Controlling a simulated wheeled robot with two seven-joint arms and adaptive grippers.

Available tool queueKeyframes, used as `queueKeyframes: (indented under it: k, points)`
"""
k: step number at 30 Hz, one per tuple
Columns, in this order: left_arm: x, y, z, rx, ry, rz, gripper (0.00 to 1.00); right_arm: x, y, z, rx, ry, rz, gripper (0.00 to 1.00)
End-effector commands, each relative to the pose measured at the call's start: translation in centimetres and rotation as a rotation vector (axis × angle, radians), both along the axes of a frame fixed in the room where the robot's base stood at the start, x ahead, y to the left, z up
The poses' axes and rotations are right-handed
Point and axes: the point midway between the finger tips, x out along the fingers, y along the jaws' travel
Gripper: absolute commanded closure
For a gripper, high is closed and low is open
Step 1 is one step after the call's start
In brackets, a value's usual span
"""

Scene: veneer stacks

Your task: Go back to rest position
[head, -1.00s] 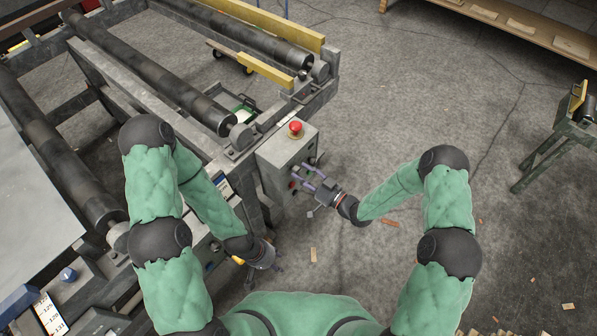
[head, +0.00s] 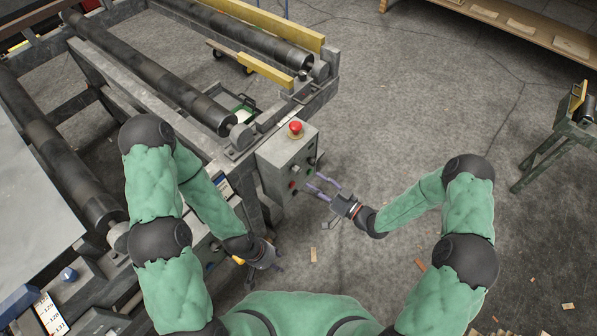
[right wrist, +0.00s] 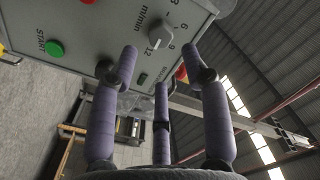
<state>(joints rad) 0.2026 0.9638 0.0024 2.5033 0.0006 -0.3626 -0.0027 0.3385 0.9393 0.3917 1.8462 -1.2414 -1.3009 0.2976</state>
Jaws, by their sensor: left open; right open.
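My right gripper (head: 316,182) has purple fingers spread open and empty, just off the button face of a grey control box (head: 275,174). In the right wrist view the open fingers (right wrist: 160,78) stand in front of the box panel (right wrist: 100,28). That panel carries a green START button (right wrist: 54,48) and a grey dial (right wrist: 159,37) marked m/min. A red mushroom button (head: 295,128) sits on top of the box. My left gripper (head: 275,262) is low beside the machine, open, with nothing seen in it; its fingers show small and dark.
The roller machine (head: 150,85) fills the left side. A green-grey stand (head: 560,150) is at the right, and a wooden bench (head: 500,25) at the top right. Scattered wood chips (head: 313,254) lie on the floor. Open concrete floor lies right of the box.

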Motion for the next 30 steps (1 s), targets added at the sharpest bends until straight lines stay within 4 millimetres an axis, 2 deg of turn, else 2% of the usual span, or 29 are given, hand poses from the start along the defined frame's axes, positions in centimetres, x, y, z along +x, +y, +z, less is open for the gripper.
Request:
queueKeyframes:
  k: [13,17,20,23,25,30]
  points:
    - [0.0,0.0,0.1,0.000,0.000,0.000,0.57,0.1,0.0,-0.3,-0.018,0.021,-0.014,0.53]
    - [0.0,0.0,0.6,0.000,0.000,0.000,0.57,0.1,-0.6,-2.0,-0.105,0.126,-0.080,0.53]
    - [0.0,0.0,1.1,0.000,0.000,0.000,0.57,-0.8,-1.5,-4.2,-0.217,0.277,-0.150,0.53]
    - [0.0,0.0,1.6,0.000,0.000,0.000,0.57,-3.1,-2.8,-6.7,-0.334,0.458,-0.207,0.53]
    - [0.0,0.0,2.0,0.000,0.000,0.000,0.57,-5.5,-3.7,-8.0,-0.410,0.591,-0.235,0.53]
    - [0.0,0.0,2.8,0.000,0.000,0.000,0.57,-13.0,-5.6,-9.7,-0.556,0.920,-0.266,0.53]
